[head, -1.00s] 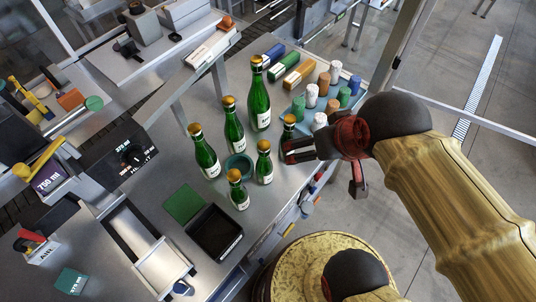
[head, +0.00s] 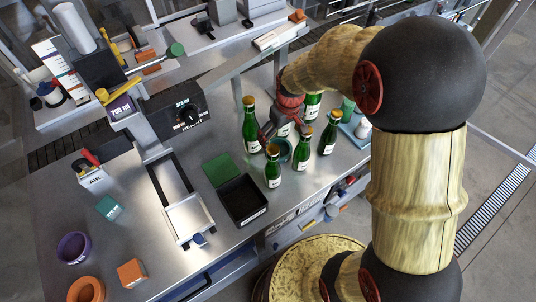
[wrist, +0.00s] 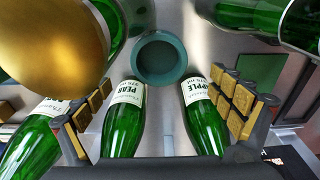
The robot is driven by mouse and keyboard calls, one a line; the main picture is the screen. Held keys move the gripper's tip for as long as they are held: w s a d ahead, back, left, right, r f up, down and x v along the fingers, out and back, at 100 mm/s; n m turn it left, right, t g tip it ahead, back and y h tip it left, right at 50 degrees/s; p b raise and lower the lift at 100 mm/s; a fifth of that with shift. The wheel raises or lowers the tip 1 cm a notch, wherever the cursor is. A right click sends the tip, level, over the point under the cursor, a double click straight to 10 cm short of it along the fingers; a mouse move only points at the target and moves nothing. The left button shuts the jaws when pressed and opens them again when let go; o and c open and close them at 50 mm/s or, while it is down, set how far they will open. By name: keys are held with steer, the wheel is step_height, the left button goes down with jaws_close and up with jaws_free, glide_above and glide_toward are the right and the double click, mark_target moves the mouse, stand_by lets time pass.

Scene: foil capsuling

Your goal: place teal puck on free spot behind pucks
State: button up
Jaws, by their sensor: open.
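The teal puck (head: 284,150) is a round, hollow-topped piece standing on the steel table among green bottles with gold tops. In the wrist view the teal puck (wrist: 160,58) lies upper middle, beyond my fingertips. My gripper (head: 277,128) is over the bottle group, beside the puck, open and not touching it as far as I can tell. In the wrist view its gold-padded fingers stand left and right, with a "PEAR" bottle (wrist: 125,118) and an "APPLE" bottle (wrist: 203,115) between them. A purple puck (head: 73,247) and an orange puck (head: 85,290) stand at the front left.
Bottles stand close around the puck, including one on the left (head: 250,130) and one in front (head: 273,168). A black tray (head: 243,200) and green square (head: 218,170) lie nearby. A teal block (head: 109,208) and orange block (head: 132,273) stand near the pucks, with bare table between.

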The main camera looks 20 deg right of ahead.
steer(key=f, duration=0.5)
steer(key=w+f, duration=0.1)
steer(key=f, duration=0.2)
steer(key=shift+w+b, duration=0.1)
steer(key=shift+b, duration=0.25)
steer(key=shift+c, duration=1.4)
steer(key=c, duration=1.1)
steer(key=shift+r, duration=0.1)
